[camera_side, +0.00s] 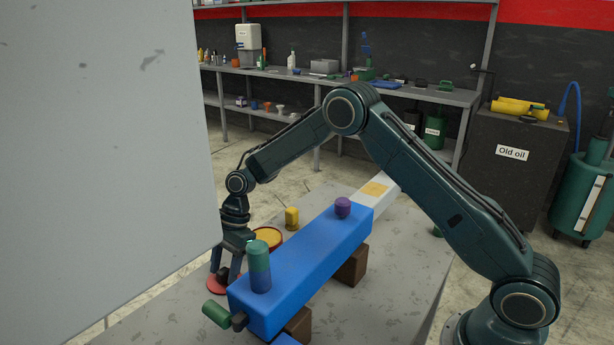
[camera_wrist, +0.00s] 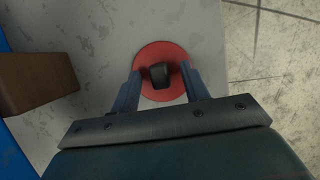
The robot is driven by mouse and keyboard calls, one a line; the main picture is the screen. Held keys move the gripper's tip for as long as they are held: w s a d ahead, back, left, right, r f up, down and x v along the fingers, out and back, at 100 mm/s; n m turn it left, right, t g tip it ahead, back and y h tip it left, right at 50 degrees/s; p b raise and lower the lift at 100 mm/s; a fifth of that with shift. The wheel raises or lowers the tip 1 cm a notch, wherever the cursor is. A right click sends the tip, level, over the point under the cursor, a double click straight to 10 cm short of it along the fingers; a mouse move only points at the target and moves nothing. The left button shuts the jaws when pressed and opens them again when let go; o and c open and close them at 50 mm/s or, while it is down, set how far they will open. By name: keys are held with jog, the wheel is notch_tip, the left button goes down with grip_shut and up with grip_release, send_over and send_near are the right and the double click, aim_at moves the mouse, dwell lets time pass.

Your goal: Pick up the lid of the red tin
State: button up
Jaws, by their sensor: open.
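The lid (camera_side: 216,284) is a flat red disc with a dark knob (camera_side: 223,272), lying on the grey table at the left of the blue block. In the wrist view the lid (camera_wrist: 145,57) lies below my gripper (camera_wrist: 162,76), and its black knob (camera_wrist: 160,74) is between the two open fingers, with gaps on both sides. My gripper (camera_side: 225,268) points down over the lid in the side view, partly hiding it. The round red tin (camera_side: 281,240), yellowish inside, stands behind the blue block, partly hidden by it and by a green and blue cylinder.
A long blue block (camera_side: 310,265) rests on brown blocks (camera_side: 353,266) close to the right of my gripper. The green and blue cylinder (camera_side: 260,268) and a purple piece (camera_side: 342,207) stand on it. A yellow piece (camera_side: 292,218) stands behind. A grey panel (camera_side: 100,150) fills the left.

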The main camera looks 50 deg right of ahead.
aim_at(225, 269)
grip_shut()
jog(key=shift+r, duration=0.1)
notch_tip(225, 269, up, 10)
dwell(0.9)
dwell(0.4)
jog(key=d+r+n, duration=0.1)
jog(key=d, duration=1.3)
